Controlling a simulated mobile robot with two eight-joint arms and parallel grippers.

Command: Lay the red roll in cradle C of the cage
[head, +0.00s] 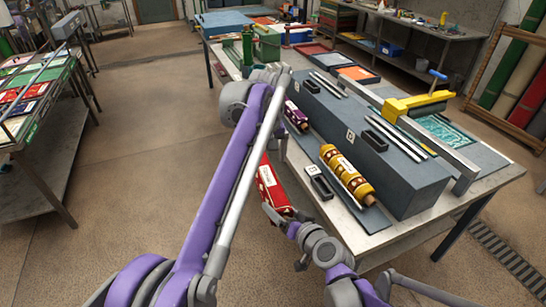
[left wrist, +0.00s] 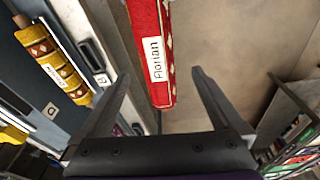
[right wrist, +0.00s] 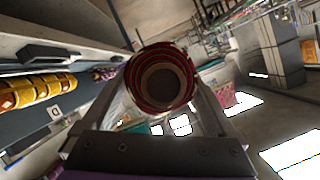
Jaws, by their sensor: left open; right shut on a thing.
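The red roll (head: 269,186) with a white label hangs off the table's near side. It also shows in the left wrist view (left wrist: 152,50) and end-on as a hollow tube in the right wrist view (right wrist: 160,85). My right gripper (right wrist: 165,92) is shut on it. My left gripper (left wrist: 162,75) is open and empty; in its view the roll's end appears between the fingertips, with no clear contact. In the head view my left arm partly covers that area. The long grey block (head: 405,190) on the table seems to be the cage. I cannot make out cradle C.
A yellow patterned roll (head: 346,174) and a purple roll (head: 296,116) lie along the block's near side. Lettered tags mark the block. A yellow clamp (head: 415,105) stands behind. A rack of flat goods (head: 30,95) is at left. The floor (head: 130,150) between is clear.

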